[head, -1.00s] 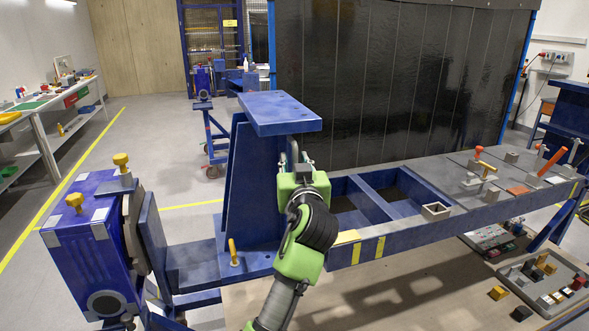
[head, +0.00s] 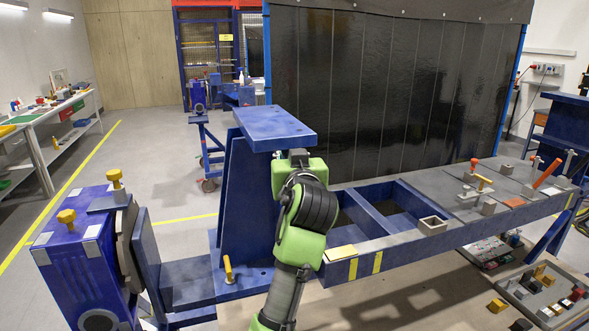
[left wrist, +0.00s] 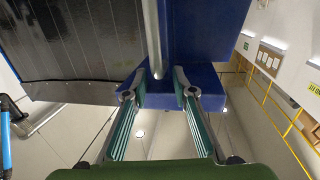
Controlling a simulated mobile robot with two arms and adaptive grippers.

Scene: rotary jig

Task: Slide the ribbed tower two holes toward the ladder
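The ribbed tower (head: 248,190) is a blue upright with a sloped side rib and a flat top plate (head: 275,128). It stands upright on the fixture's left part. The ladder, a blue frame with cross members (head: 366,212), extends to its right. My left gripper (head: 297,155) is at the tower's right side, just under the top plate; its fingers are mostly hidden in the head view. In the left wrist view, the left gripper (left wrist: 160,86) has its fingers spread, with a grey bar (left wrist: 153,35) running between them. I see no clear contact. My right gripper is not in view.
A yellow-handled pin (head: 228,268) stands at the tower's foot. A blue drive unit (head: 85,270) with yellow knobs is at left. Clamps and a square grey block (head: 432,225) sit on the right deck. A parts tray (head: 545,295) is lower right.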

